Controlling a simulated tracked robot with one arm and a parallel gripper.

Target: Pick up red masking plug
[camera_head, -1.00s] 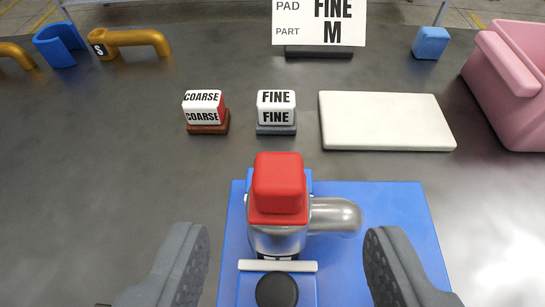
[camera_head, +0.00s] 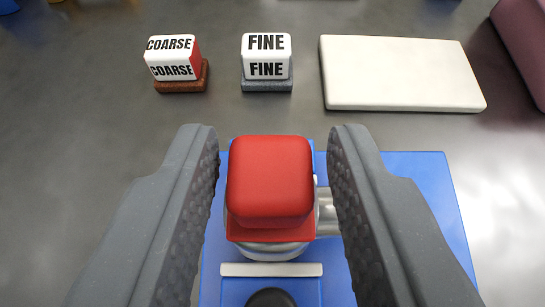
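The red masking plug (camera_head: 269,182) is a rounded red block with a flat red flange. It sits on top of the silver metal part (camera_head: 262,249), which stands on the blue fixture (camera_head: 425,190). My gripper (camera_head: 278,150) has one finger on each side of the plug. A narrow gap shows between the plug and each finger, so the fingers are not visibly touching it. The metal part is mostly hidden under the plug and behind the right finger.
A COARSE block (camera_head: 173,58) and a FINE block (camera_head: 266,57) stand beyond the fixture. A white slab (camera_head: 400,72) lies right of them, and a pink bin (camera_head: 524,45) is at the right edge. A white bar (camera_head: 272,269) and black knob (camera_head: 270,298) are on the near fixture.

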